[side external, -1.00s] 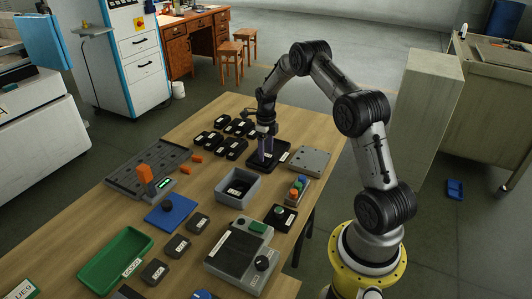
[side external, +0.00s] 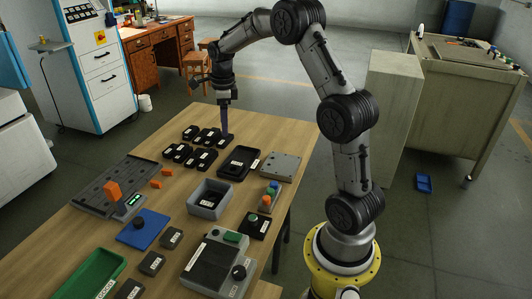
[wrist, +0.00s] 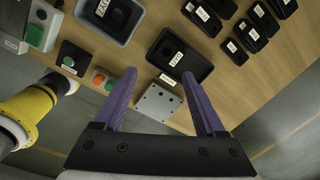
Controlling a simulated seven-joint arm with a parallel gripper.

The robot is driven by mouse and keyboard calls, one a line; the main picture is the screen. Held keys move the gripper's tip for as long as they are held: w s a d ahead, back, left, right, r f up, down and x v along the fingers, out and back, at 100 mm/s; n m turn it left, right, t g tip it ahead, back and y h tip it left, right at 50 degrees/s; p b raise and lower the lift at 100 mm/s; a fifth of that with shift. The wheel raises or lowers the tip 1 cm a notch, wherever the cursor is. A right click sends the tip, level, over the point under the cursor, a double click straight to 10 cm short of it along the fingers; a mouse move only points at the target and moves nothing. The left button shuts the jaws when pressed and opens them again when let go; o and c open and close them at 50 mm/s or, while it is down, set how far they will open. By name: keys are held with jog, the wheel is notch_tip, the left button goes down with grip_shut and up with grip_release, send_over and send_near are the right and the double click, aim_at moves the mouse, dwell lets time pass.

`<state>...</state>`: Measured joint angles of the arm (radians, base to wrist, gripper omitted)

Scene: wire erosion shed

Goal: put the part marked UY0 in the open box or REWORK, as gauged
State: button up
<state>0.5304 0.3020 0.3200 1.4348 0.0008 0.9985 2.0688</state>
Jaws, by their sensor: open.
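My gripper (side external: 225,134) is raised over the far part of the table, near several small black parts with white labels (side external: 205,160). In the wrist view its two purple fingers (wrist: 160,75) are spread, with nothing between them. I cannot read which part is marked UY0. A shallow black tray (side external: 224,174) with a white label stands near the black parts. The wrist view shows a dark round shape inside this tray (wrist: 207,72). A grey open box (side external: 194,206) holds a dark piece with a white label. A green tray (side external: 112,262) lies at the front left. I cannot make out a REWORK label.
A grey slotted plate (side external: 90,190) bears an upright orange block (side external: 112,191). A blue pad with a black knob (side external: 150,235), a grey dial device (side external: 205,265), a button block (side external: 268,195) and a flat grey plate (side external: 282,166) crowd the table. The far right tabletop is bare.

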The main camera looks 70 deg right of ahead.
jog(key=s+a+r+n+t, duration=0.1)
jog(key=s+a+r+n, duration=0.5)
jog(key=a+n, duration=0.2)
jog(key=s+a+r+n+t, duration=0.2)
jog(key=s+a+r+n, duration=0.3)
jog(key=a+n, duration=0.35)
jog(key=s+a+f+n+t, duration=0.1)
jog(key=s+a+n, duration=0.2)
jog(key=s+n, duration=0.3)
jog(key=s+a+n, duration=0.4)
jog(key=s+n, duration=0.3)
jog(key=shift+s+a+f+t, duration=0.25)
jog(key=shift+s+f+t, duration=0.05)
jog(key=shift+f+t, duration=0.1)
